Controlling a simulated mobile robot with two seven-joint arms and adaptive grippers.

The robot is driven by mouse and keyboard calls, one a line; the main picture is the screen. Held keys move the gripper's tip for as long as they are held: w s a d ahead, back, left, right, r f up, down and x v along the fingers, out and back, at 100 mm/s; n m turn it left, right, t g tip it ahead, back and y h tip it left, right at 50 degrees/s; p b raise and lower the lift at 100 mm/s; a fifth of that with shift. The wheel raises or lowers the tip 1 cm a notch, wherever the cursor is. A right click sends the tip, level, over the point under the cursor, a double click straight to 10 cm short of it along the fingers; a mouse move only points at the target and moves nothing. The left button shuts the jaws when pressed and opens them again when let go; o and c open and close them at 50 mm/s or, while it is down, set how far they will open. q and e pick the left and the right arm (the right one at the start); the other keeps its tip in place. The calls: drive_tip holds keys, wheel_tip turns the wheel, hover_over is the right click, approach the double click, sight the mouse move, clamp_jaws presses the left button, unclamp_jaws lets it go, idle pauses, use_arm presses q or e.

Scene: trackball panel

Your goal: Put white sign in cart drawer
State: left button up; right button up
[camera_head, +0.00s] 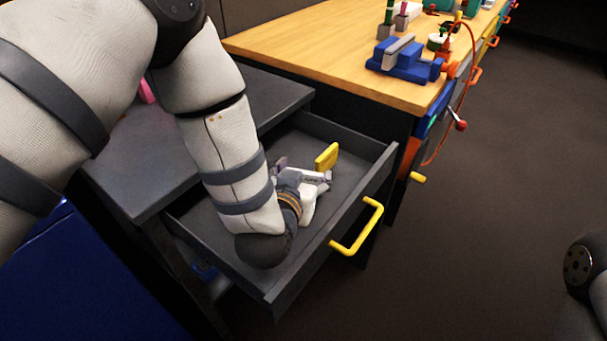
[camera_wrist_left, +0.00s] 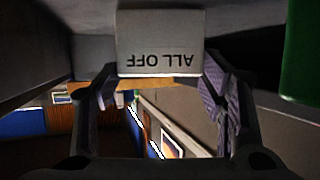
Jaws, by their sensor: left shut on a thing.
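The white sign (camera_wrist_left: 160,45) shows in the left wrist view, with "ALL OFF" upside down, between my left gripper's fingertips (camera_wrist_left: 160,80). My left gripper (camera_head: 312,176) is shut on it and reaches into the open cart drawer (camera_head: 352,178) in the head view. The sign's white face cannot be made out clearly there. A yellow piece (camera_head: 327,157) shows just beyond the fingers; I cannot tell whether it belongs to the sign. Contact with the drawer floor cannot be judged. My right gripper is out of view.
The drawer has a yellow handle (camera_head: 358,228) and raised walls. The dark cart top (camera_head: 150,180) is behind my left arm. A wooden workbench (camera_head: 310,45) bears a blue vise (camera_head: 402,62) and other tools. The floor (camera_head: 490,200) to the right is clear.

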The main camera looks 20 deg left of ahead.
use_arm(q)
drive_tip(key=shift+f, duration=0.1)
drive_tip(key=o, duration=0.5)
drive_tip(key=shift+f, duration=0.15)
drive_tip(key=o, duration=0.4)
drive_tip(key=shift+o, duration=0.2)
drive_tip(key=shift+r, duration=0.2)
drive_tip(key=p+v, duration=0.1)
drive_tip(key=v, duration=0.6)
drive_tip(key=shift+r, duration=0.2)
drive_tip(key=shift+s, duration=0.25)
